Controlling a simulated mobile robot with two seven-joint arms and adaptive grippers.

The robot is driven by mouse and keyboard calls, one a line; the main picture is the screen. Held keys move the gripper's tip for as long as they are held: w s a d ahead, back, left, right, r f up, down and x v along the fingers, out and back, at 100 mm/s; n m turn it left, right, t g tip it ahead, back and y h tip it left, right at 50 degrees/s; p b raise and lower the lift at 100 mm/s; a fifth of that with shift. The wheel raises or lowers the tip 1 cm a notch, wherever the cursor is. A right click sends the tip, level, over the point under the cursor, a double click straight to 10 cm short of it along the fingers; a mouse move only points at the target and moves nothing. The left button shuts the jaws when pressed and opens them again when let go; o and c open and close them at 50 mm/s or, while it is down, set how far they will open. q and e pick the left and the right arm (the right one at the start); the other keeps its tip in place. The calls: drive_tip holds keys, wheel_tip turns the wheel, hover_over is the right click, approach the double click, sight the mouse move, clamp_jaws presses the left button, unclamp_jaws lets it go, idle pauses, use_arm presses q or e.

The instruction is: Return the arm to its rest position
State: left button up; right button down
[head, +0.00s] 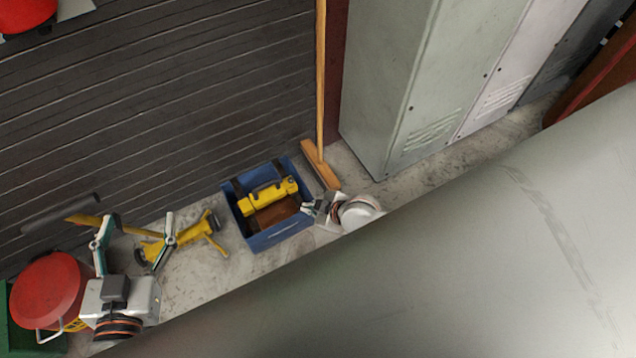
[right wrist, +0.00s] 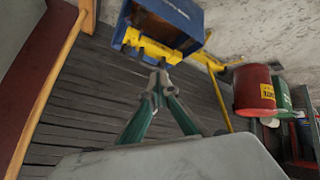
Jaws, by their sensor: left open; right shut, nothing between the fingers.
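My left gripper (head: 138,228) is at the lower left of the head view, with its fingers spread apart and nothing between them. A yellow stand-like object lies on the floor beyond its fingers. My right gripper (head: 308,208) is near the right side of a blue crate (head: 281,234); its wrist is partly cut off by a large grey surface. In the right wrist view its green-grey fingers (right wrist: 160,72) meet at the tips and hold nothing. The crate's blue wall (right wrist: 180,12) shows beyond them; I cannot tell whether they touch it.
A red-lidded bin (head: 48,290) is beside my left gripper. The large grey surface (head: 420,290) fills the lower right. A dark slatted wall (head: 150,110) stands behind.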

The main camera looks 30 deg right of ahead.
drive_tip(key=shift+s+d+r+m, duration=0.15)
drive_tip(key=shift+s+r, duration=0.25)
drive_tip(key=shift+s, duration=0.35)
drive_tip(key=shift+s+d+r+m, duration=0.15)
drive_tip(key=shift+s+r, duration=0.2)
drive_tip(key=shift+s, duration=0.4)
